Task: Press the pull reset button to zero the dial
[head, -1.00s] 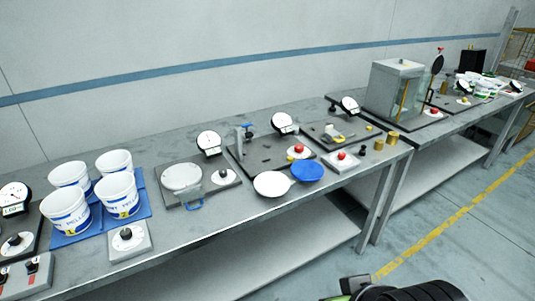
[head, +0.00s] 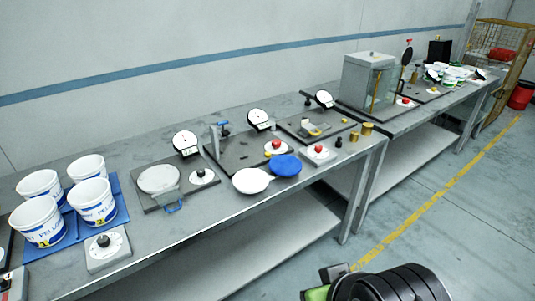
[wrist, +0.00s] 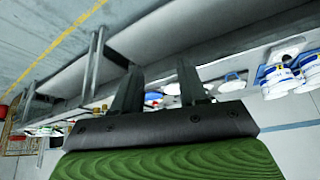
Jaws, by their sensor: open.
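Several round white dials stand on the bench, among them a left dial (head: 185,142), a middle dial (head: 259,119) and a right dial (head: 325,99). Red buttons show at the middle station (head: 276,145), on a grey box by the bench edge (head: 319,150) and by the glass cabinet (head: 405,101). Black knobs sit on a white disc (head: 201,174) and on a grey box (head: 103,241). I cannot tell which one is the pull reset, and the dial readings are too small. My gripper (wrist: 160,80) is open and empty in the wrist view, away from the bench.
The long grey bench (head: 230,212) carries white buckets (head: 92,202) on a blue mat, a white lid (head: 252,181), a blue lid (head: 285,165) and brass weights (head: 366,129). A glass cabinet (head: 368,80) stands farther along. The floor (head: 445,205) in front is clear.

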